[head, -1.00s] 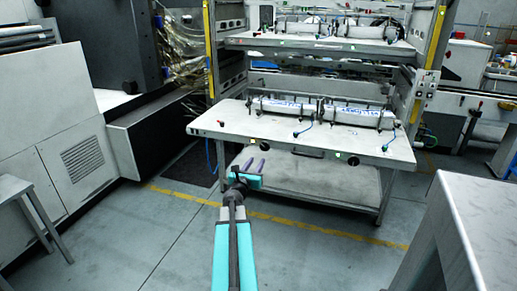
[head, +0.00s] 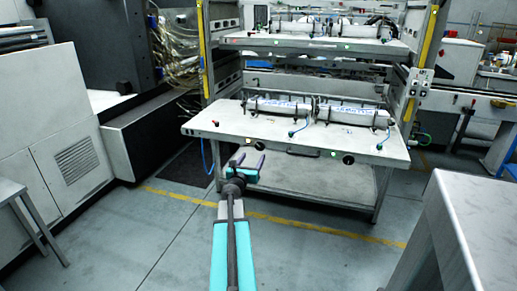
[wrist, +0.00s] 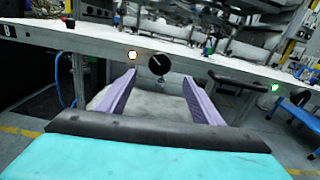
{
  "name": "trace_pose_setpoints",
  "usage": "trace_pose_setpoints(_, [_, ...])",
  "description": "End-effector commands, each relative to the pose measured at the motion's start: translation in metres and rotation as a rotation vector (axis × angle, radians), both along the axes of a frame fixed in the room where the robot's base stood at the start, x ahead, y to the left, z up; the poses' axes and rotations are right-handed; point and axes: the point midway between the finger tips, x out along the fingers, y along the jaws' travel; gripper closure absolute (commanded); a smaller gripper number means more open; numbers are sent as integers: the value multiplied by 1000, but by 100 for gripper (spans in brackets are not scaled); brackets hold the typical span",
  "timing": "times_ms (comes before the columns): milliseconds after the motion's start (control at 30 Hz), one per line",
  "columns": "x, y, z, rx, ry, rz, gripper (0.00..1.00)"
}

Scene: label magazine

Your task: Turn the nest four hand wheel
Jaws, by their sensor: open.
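A round black hand wheel (wrist: 159,65) with a pale mark on its face sits on the front edge of the lower shelf, seen between my fingers in the wrist view. A second black hand wheel (head: 348,159) is on the same edge, farther right in the head view. I cannot read which nest either belongs to. My gripper (head: 249,159) is open and empty, with purple fingers on a teal body. It is in front of and below the shelf edge. In the wrist view my fingers (wrist: 160,78) point towards the first wheel and appear apart from it.
The white shelf (head: 230,135) carries clamped cylindrical units (head: 280,106). A handle (head: 302,153) and a green light (head: 333,154) are on its front edge. A grey table (head: 475,215) stands at the right. The floor around my arm is clear.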

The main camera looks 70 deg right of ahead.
Motion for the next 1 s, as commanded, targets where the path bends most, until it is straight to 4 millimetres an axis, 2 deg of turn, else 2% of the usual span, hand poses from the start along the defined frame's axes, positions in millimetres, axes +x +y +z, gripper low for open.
trace_pose_setpoints(100, [1, -13, 0, 0, 0, 0, 40])
trace_pose_setpoints(1000, [8, -89, 0, 0, 0, 2, 40])
